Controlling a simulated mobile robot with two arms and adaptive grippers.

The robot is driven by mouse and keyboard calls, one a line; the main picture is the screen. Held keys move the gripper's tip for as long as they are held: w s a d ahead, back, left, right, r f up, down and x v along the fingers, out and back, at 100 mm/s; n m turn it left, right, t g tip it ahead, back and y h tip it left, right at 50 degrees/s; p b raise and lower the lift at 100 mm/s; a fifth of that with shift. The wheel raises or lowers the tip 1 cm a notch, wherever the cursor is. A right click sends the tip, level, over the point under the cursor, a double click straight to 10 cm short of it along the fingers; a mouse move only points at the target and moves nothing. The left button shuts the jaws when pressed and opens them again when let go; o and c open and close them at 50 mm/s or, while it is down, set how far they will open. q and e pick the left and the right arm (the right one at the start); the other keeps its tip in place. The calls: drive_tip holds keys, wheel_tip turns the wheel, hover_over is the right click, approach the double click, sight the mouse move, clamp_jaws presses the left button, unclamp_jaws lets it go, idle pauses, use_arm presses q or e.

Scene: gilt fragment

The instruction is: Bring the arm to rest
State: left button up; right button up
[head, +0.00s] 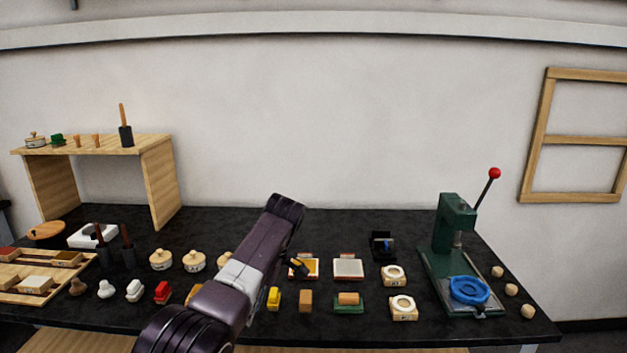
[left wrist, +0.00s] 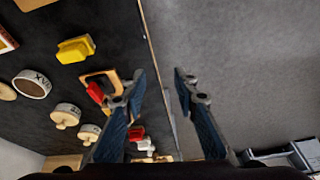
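My left arm (head: 240,272) rises from the bottom of the head view and slants up and right over the black worktable (head: 400,330). It hides part of the front row of stamps, and its gripper fingers are not clearly visible there. In the left wrist view my left gripper (left wrist: 159,80) is open, with its two blue-padded fingers apart and nothing between them. It points near the table's edge, with grey floor to the right. My right gripper is not in view.
A yellow block (head: 274,298), also in the left wrist view (left wrist: 75,50), and a red block (head: 162,292) stand near the arm. A green press (head: 452,230) stands at the right. A wooden shelf (head: 160,185) stands at the back left. Bare floor (left wrist: 245,75) lies beyond the table edge.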

use_arm(q)
drive_tip(key=s+f+m+h, duration=0.1)
drive_tip(key=s+f+m, duration=0.3)
drive_tip(key=f, duration=0.6)
drive_tip(key=s+f+m+h, duration=0.25)
drive_tip(key=s+f, duration=0.35)
drive_tip(key=f, duration=0.4)
drive_tip(key=s+a+f+m+t, duration=0.1)
drive_tip(key=s+a+f+m, duration=0.1)
drive_tip(key=s, duration=0.5)
drive_tip(key=s+a+f+m+t, duration=0.1)
drive_tip(key=s+a+f+m, duration=0.15)
drive_tip(key=s, duration=0.45)
drive_tip(key=s+a+r+m+t, duration=0.1)
drive_tip(key=s+r+m, duration=0.25)
drive_tip(key=s, duration=0.55)
drive_tip(key=s+a+r+m, duration=0.1)
drive_tip(key=s+r+m, duration=0.25)
drive_tip(key=s, duration=0.55)
wheel_tip(320, 180, down, 25)
drive_tip(key=g, duration=0.1)
drive_tip(key=s+a+f+g, duration=0.1)
drive_tip(key=s+a+f, duration=0.2)
drive_tip(key=s+f, duration=1.5)
drive_tip(key=shift+s, duration=0.25)
